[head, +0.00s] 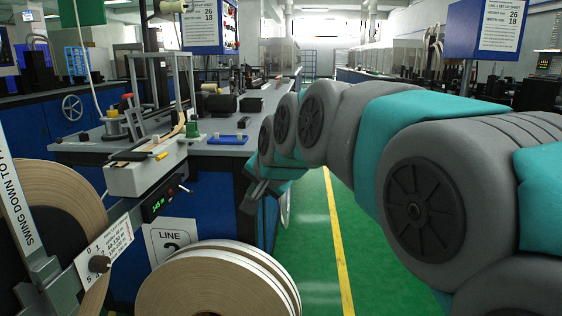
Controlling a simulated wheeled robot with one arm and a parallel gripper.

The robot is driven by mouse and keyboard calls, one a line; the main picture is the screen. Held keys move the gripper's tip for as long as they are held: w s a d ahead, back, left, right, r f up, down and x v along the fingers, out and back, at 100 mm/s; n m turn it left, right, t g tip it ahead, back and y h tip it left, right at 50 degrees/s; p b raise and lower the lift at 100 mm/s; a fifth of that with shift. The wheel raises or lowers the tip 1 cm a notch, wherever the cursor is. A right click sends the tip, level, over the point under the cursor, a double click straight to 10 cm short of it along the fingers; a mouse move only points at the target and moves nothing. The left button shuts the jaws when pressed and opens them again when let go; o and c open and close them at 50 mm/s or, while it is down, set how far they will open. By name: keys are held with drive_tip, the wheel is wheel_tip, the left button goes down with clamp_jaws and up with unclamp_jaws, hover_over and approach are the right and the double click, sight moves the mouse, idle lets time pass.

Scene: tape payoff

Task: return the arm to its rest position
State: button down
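My arm, grey with teal covers, reaches in from the right of the head view and bends down near the middle. My gripper (252,196) hangs at its end, pointing down in front of the blue bench side, near the bench's right corner. It looks dark and small, and I cannot tell whether its fingers are apart. No object shows clearly in it.
A tape roll (215,285) stands at the bottom centre, and a larger roll (50,215) sits at the left behind a "swing down" arm (22,205). The workbench (215,147) carries machines. A green aisle (315,235) with a yellow line lies open beside it.

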drive_tip(key=s+d+f+n+g+h, duration=0.1)
drive_tip(key=s+d+f+g, duration=0.2)
drive_tip(key=s+d+f, duration=0.4)
drive_tip(key=s+d+f+n+g+h, duration=0.2)
drive_tip(key=s+d+f, duration=0.5)
drive_tip(key=s, duration=0.9)
drive_tip(key=s+d+f+n+g+h, duration=0.1)
drive_tip(key=s+d+f+g, duration=0.4)
drive_tip(key=s, duration=0.7)
wheel_tip(320, 180, down, 5)
drive_tip(key=shift+s+d+r+n, duration=0.2)
drive_tip(key=shift+s+d+n, duration=0.15)
drive_tip(key=shift+d+n, duration=0.45)
drive_tip(key=shift+d, duration=0.15)
